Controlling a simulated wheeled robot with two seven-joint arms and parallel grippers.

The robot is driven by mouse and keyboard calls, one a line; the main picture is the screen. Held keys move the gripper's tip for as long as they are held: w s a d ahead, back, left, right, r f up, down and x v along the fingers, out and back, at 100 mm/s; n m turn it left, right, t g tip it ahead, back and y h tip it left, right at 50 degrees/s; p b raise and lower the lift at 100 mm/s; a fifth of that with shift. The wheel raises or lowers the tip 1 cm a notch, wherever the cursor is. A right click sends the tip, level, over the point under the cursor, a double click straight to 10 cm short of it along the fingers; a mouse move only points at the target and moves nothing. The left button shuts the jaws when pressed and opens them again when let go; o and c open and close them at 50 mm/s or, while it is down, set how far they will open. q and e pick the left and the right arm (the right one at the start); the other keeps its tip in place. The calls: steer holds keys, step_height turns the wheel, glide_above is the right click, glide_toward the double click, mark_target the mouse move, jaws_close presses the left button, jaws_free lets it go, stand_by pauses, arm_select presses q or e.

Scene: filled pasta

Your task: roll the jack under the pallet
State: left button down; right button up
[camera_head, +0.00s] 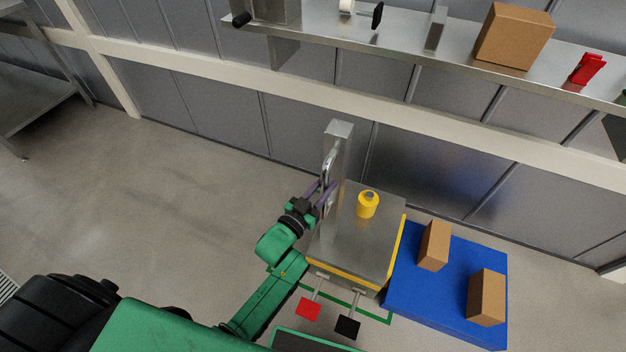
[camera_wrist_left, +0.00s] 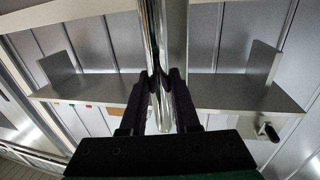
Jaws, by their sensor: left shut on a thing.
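The jack (camera_head: 350,245) is a steel-topped cart with yellow edges, an upright post and a chrome handle (camera_head: 328,160). A yellow knob-like piece (camera_head: 367,206) stands on its top, and red and black pedals stick out at its front. The pallet (camera_head: 440,312) is a low blue platform directly right of the jack. I cannot tell whether any of the jack is under it. My left gripper (camera_head: 324,196) is shut on the chrome handle bar. The bar also shows between the fingers in the left wrist view (camera_wrist_left: 160,85). My right gripper is out of view.
Two brown boxes (camera_head: 434,246) (camera_head: 487,297) stand on the pallet. A green outline (camera_head: 378,318) marks the floor at the jack's front. A grey wall with a metal shelf (camera_head: 400,38) runs behind. The floor to the left is clear.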

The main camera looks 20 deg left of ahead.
arm_select(q)
steer(key=shift+d, duration=0.65)
steer(key=c, duration=0.7)
jaws_free()
steer(key=shift+o, duration=0.2)
steer(key=shift+s, duration=0.15)
steer(key=v, duration=1.4)
steer(key=shift+s, duration=0.2)
steer(key=shift+a, duration=0.1)
